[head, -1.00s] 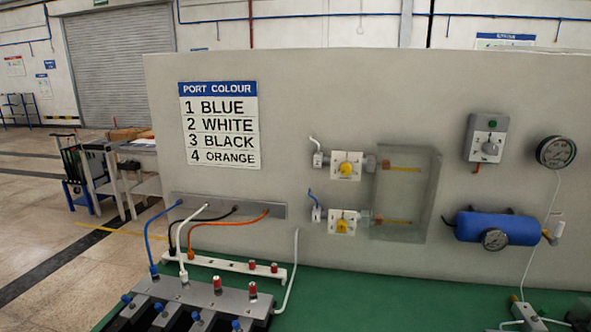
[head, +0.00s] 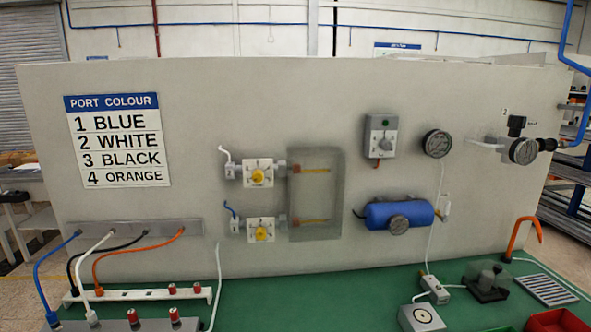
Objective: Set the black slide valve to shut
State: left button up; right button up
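Neither of my grippers is in view. At the right end of the grey panel, black fittings sit on the air line beside a round gauge (head: 523,151). One is an upright black block (head: 516,126) above the gauge. The other is a black cylindrical part (head: 546,145) to the gauge's right, next to the blue hose. Which of these, if either, is the black slide valve I cannot tell, and its setting is too small to read.
The grey panel (head: 230,110) carries yellow-knobbed valves (head: 258,176), a blue tank (head: 385,215), a switch box (head: 381,136) and another gauge (head: 437,144). The green bench (head: 300,295) holds a white block (head: 422,317), a black device (head: 487,281), an orange hook (head: 522,236) and red trays (head: 557,320).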

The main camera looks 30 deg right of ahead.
aim_at(550, 145)
jog(key=z, duration=2.25)
